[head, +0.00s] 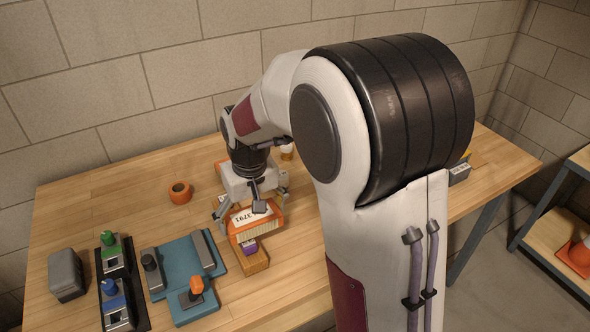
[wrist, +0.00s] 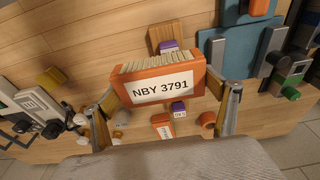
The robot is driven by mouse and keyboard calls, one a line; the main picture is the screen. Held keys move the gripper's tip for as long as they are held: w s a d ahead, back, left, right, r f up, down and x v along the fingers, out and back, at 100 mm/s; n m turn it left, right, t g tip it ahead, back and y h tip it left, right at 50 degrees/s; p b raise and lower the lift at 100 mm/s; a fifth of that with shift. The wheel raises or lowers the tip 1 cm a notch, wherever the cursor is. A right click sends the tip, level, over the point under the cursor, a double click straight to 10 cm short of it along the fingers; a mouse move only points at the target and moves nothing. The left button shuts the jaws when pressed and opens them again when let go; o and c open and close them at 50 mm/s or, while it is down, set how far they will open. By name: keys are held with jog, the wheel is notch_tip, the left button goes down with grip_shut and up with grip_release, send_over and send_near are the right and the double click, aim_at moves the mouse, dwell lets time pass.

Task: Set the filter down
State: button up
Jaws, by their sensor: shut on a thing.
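The filter (head: 256,228) is an orange-framed pleated panel with a white label, which reads NBY 3791 in the wrist view (wrist: 160,85). My gripper (head: 252,208) is shut on it, with one finger at each end of the frame; the fingers also show in the wrist view (wrist: 166,104). In the head view the filter hangs below my gripper, beside and partly over a wooden block (head: 257,264) with a purple piece (head: 249,248) on it. I cannot tell how far the filter is above the table.
A teal fixture (head: 177,253) with an orange knob stands left of the block. Further left are black units with green (head: 110,240) and blue (head: 110,288) tops and a grey box (head: 66,275). An orange ring (head: 179,192) lies behind, with bare table around it.

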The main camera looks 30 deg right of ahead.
jog(key=w+d, duration=1)
jog(key=d, duration=0.4)
jog(key=shift+w+d+r, duration=0.3)
jog(key=shift+d+r, duration=0.05)
send_over(288, 202)
jog(key=shift+s+f, duration=0.15)
jog(key=shift+f, duration=1.1)
jog(key=shift+s+f, duration=0.15)
jog(key=shift+f, duration=1.05)
jog(key=shift+f, duration=2.5)
jog(key=shift+f, duration=0.1)
